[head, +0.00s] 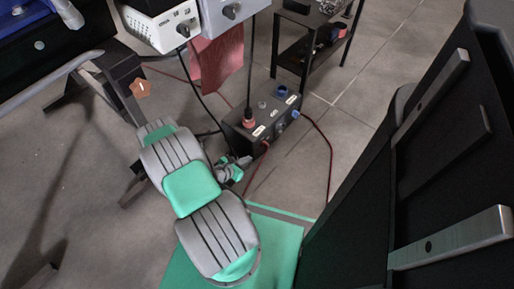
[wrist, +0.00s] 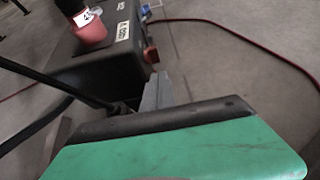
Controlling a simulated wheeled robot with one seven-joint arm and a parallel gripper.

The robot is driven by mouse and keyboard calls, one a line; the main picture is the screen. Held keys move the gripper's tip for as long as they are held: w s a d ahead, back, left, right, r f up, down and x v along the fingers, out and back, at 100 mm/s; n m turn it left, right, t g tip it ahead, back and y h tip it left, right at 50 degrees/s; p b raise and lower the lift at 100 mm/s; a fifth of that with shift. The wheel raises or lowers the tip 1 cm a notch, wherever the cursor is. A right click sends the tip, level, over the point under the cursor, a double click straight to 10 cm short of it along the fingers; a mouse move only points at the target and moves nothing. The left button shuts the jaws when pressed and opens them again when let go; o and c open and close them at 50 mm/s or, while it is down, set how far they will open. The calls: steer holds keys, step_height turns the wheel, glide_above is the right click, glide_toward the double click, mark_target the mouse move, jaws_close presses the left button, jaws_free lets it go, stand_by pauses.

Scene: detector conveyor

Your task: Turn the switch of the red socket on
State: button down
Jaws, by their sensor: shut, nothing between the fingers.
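A dark socket box (head: 240,133) stands on the floor in the head view. A red plug (head: 248,119) is on its top; it also shows in the wrist view (wrist: 90,32). A small reddish fitting (head: 266,144) is low on the box's front side, and shows in the wrist view (wrist: 151,55). A greyish round part, perhaps a switch (head: 280,127), is on that side; its setting is too small to tell. My gripper (head: 240,162) is shut and empty, just in front of the box's near end. Its grey fingers (wrist: 158,92) point toward the box; contact cannot be told.
A blue socket (head: 282,91) is on the box top and a blue plug (head: 296,114) on its side. A red cable (head: 328,150) loops over the floor at right. A black shelf (head: 315,50) stands behind. A red cloth (head: 216,62) hangs behind the box.

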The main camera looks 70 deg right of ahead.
steer(key=b, duration=0.3)
glide_toward(266, 146)
step_height(266, 146, down, 4)
steer(key=d, duration=0.1)
steer(key=s+d, duration=0.1)
steer(key=s+d+b, duration=0.1)
steer(key=shift+d+r, duration=0.3)
steer(key=shift+d, duration=0.1)
steer(key=shift+s+d+r, duration=0.1)
steer(key=shift+s+d, duration=0.1)
steer(key=shift+d, duration=0.4)
steer(key=shift+w+r, duration=0.1)
steer(key=shift+r, duration=0.1)
